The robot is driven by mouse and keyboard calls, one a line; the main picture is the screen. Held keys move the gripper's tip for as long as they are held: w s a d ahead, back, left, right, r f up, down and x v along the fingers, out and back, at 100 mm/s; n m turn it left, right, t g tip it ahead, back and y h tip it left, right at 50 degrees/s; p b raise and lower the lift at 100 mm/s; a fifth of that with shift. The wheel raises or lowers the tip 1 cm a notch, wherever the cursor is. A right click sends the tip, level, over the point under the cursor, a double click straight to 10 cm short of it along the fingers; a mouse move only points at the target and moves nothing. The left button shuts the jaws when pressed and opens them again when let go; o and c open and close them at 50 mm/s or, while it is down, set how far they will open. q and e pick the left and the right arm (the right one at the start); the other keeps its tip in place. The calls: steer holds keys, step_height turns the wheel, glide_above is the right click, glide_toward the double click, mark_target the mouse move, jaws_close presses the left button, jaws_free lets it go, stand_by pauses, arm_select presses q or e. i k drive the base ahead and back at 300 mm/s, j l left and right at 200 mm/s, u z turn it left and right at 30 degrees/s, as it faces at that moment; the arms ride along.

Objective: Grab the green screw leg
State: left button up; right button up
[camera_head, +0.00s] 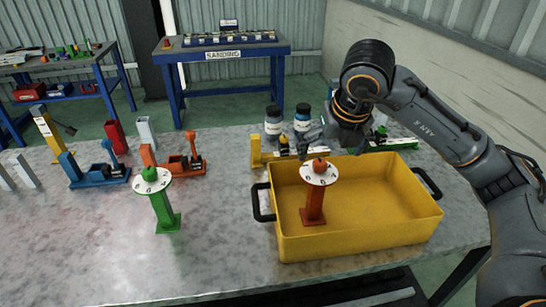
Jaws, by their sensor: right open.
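A green leg (163,212) with a square green foot stands upright on the grey table, left of the yellow bin. A white round disc with a green knob (150,178) sits on its top. Another green part (399,144) lies on the table behind the bin at the right, partly hidden by my right arm. My right gripper (318,132) is open, above the table behind the bin's far edge, close to the two jars. It is well to the right of the standing green leg, and its fingers are small and hard to make out. My left gripper is out of view.
The yellow bin (350,242) holds a red leg (314,203) with a white disc, upright. Two jars (273,122) and a yellow part (257,152) stand behind it. A blue part (100,180) and an orange part (182,166) stand at the left. The table's front left is clear.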

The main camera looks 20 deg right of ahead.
mark_target(168, 222)
steer(key=i+j+z, duration=0.1)
steer(key=j+z, duration=0.25)
steer(key=j, duration=0.3)
steer(key=j+z, duration=0.35)
steer(key=j, duration=0.3)
steer(key=j+z, duration=0.35)
steer(key=j, duration=0.3)
steer(key=k, duration=0.05)
